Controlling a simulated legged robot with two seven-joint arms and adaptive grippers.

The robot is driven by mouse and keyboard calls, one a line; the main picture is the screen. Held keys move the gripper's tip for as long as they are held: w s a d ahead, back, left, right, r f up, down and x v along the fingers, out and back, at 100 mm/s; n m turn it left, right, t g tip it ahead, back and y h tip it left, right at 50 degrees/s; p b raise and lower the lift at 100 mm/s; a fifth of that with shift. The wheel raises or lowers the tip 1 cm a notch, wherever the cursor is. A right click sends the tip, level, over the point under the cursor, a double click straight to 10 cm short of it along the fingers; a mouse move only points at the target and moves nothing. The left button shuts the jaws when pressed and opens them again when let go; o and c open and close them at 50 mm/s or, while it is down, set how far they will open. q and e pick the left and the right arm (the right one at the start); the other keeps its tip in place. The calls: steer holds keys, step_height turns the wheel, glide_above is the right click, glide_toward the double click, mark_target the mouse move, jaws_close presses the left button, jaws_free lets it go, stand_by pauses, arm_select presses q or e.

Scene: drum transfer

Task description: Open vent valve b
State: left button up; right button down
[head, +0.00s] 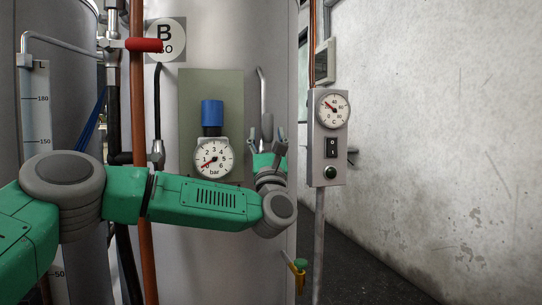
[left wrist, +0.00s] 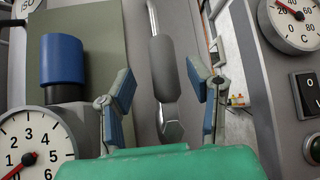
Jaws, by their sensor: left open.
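A grey-sleeved lever on a bent metal rod (head: 267,122) stands against the pale drum, right of the gauge panel. I see no label on it, so I cannot tell for sure that it is vent valve b. My left gripper (head: 268,138) is open at its lower part. In the left wrist view, the grey sleeve (left wrist: 163,66) stands between the spread fingers of my left gripper (left wrist: 160,88), with gaps on both sides. A hex fitting (left wrist: 173,130) shows below the sleeve. My right gripper is not in view.
A pressure gauge (head: 213,159) with a blue cap (head: 212,113) sits just left of the gripper. A grey control box (head: 329,155) stands close on the right. A red handle (head: 144,45) is by a "B ISO" sign (head: 168,36). A small green-topped yellow fitting (head: 300,267) is low down.

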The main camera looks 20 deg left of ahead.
arm_select(q)
steer(key=d+v, duration=0.1)
steer(key=v, duration=0.7)
steer(key=shift+s, duration=0.2)
steer(key=shift+f, duration=0.15)
